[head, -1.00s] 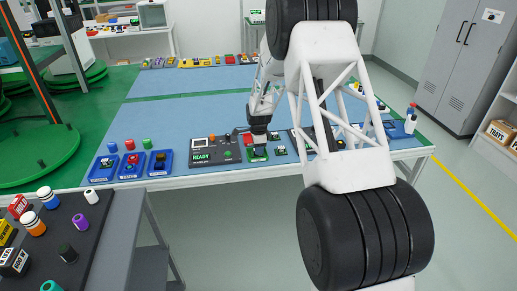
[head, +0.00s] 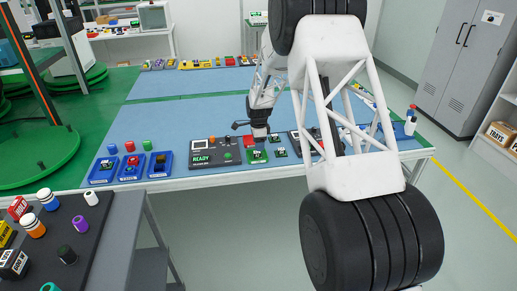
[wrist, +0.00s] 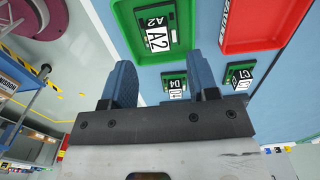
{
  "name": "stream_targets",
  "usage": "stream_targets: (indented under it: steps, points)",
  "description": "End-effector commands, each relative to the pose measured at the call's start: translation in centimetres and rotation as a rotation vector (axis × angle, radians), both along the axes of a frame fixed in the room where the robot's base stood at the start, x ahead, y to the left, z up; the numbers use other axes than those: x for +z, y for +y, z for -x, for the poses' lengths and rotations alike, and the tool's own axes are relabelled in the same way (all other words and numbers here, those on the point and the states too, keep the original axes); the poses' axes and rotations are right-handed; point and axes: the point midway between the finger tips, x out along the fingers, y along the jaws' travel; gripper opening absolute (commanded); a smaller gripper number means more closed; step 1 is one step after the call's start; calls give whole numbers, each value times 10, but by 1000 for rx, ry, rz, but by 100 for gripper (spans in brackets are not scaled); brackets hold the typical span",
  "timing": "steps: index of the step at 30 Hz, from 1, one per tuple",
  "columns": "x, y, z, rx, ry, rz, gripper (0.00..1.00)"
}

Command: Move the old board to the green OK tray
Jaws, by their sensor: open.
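The green tray (head: 257,161) lies near the front edge of the blue work mat, just right of the tester. It also shows in the wrist view (wrist: 125,28). A board labelled A2 (wrist: 158,22) lies inside it. No marking I can read tells whether A2 is the old board. My gripper (head: 260,139) is above the green tray, apart from the board. In the wrist view its two fingers (wrist: 160,66) are spread with nothing between them.
A red tray (wrist: 228,45) lies beside the green one. Boards marked D4 (wrist: 175,85) and C7 (wrist: 240,78) lie nearby. The tester (head: 201,158) reads READY. Several blue trays (head: 103,181) stand at the left. The mat's middle is clear.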

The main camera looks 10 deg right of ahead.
Motion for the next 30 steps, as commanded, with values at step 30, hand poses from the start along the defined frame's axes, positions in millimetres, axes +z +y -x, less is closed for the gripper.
stream_targets:
  steps: [30]
  points:
    - [37, 0, 0, 0, 0, 0, 54]
